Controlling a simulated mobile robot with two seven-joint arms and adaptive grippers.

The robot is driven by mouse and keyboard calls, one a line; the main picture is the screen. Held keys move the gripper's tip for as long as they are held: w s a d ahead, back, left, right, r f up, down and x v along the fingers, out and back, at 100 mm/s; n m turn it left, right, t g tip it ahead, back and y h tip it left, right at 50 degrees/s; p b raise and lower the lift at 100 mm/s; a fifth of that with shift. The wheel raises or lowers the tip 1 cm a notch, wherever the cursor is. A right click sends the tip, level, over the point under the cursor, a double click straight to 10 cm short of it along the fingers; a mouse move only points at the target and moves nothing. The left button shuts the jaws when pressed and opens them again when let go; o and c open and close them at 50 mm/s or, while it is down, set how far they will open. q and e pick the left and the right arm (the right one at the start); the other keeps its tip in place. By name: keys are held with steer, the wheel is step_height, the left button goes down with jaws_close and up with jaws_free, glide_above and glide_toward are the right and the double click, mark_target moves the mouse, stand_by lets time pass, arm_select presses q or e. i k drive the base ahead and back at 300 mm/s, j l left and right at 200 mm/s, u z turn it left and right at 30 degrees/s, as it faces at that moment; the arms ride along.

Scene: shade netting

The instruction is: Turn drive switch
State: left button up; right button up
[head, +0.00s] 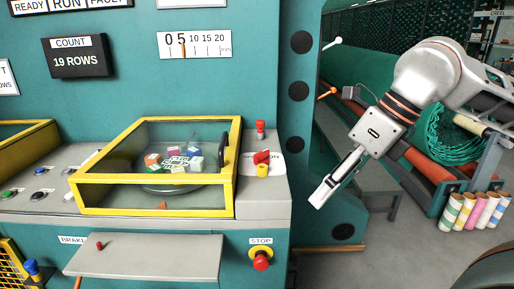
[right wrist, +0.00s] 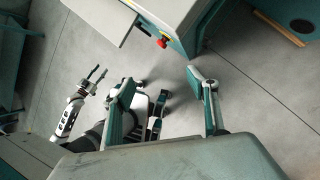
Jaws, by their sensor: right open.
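No control in view carries a label that I can read as drive. A red turn handle on a yellow collar (head: 262,170) stands on the right end of the grey console, beside a partly hidden label ending in "SION". A smaller red knob (head: 260,128) stands behind it. My right gripper (head: 318,198) hangs to the right of the console, apart from it; its two fingers stand wide apart and empty in the right wrist view (right wrist: 165,105). My left gripper (right wrist: 96,76) shows only in the right wrist view, fingers apart and empty.
A yellow-framed clear guard (head: 238,150) covers part of the console. A red stop button (head: 261,261) projects from the front below, beside a grey shelf (head: 150,258). A teal upright (head: 297,190) borders the console. Rollers and several colored spools (head: 470,212) lie to the right.

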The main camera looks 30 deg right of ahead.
mark_target(261, 157)
steer(key=i, duration=0.85)
